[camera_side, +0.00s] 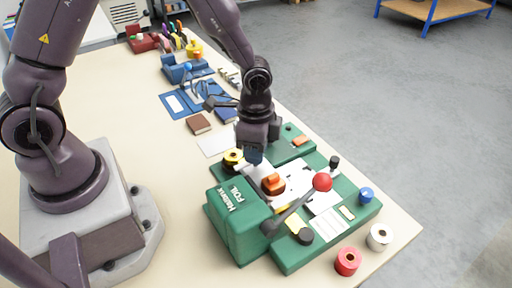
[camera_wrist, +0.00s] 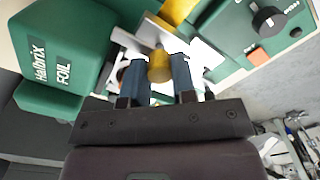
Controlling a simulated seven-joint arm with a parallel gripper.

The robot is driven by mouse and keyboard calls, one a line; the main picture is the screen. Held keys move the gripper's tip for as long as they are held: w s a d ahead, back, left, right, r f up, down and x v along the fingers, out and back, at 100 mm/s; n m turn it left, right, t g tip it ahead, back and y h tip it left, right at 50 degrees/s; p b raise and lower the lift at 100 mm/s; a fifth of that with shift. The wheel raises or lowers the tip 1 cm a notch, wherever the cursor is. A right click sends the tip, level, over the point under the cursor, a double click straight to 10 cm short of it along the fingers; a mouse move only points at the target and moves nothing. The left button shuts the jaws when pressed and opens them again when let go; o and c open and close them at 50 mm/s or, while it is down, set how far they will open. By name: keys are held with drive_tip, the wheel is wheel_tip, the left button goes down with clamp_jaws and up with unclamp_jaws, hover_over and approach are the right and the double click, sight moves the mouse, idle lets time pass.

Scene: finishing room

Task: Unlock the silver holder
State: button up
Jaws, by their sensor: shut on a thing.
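My gripper (camera_side: 254,157) points down over the green foil machine (camera_side: 235,228), near its yellow roll. In the wrist view my two blue fingers (camera_wrist: 160,78) are shut on a small yellow cylindrical knob (camera_wrist: 159,68). Silver-white plates (camera_wrist: 127,40) lie around and behind the knob; these look like the silver holder, but the fingers hide part of them. In the side view pale metal plates (camera_side: 297,178) show on the machine bed. The knob is hidden there, and I cannot tell its lock position.
Red (camera_side: 347,262) and white (camera_side: 379,237) rolls stand at the table's near corner. Blue equipment (camera_side: 186,70) and a brown block (camera_side: 199,123) lie farther back.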

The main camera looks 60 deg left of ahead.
drive_tip(key=o, duration=0.9)
drive_tip(key=shift+o, duration=0.2)
wheel_tip(320, 180, up, 13)
drive_tip(key=s+a+r+n+t, duration=0.2)
drive_tip(key=s+r+n, duration=0.2)
drive_tip(key=s, duration=0.3)
drive_tip(key=s+a+r+n+t, duration=0.3)
drive_tip(key=s+r+n, duration=0.2)
drive_tip(key=s+r, duration=0.2)
drive_tip(key=shift+a+r+t, duration=0.25)
drive_tip(key=shift+t, duration=0.05)
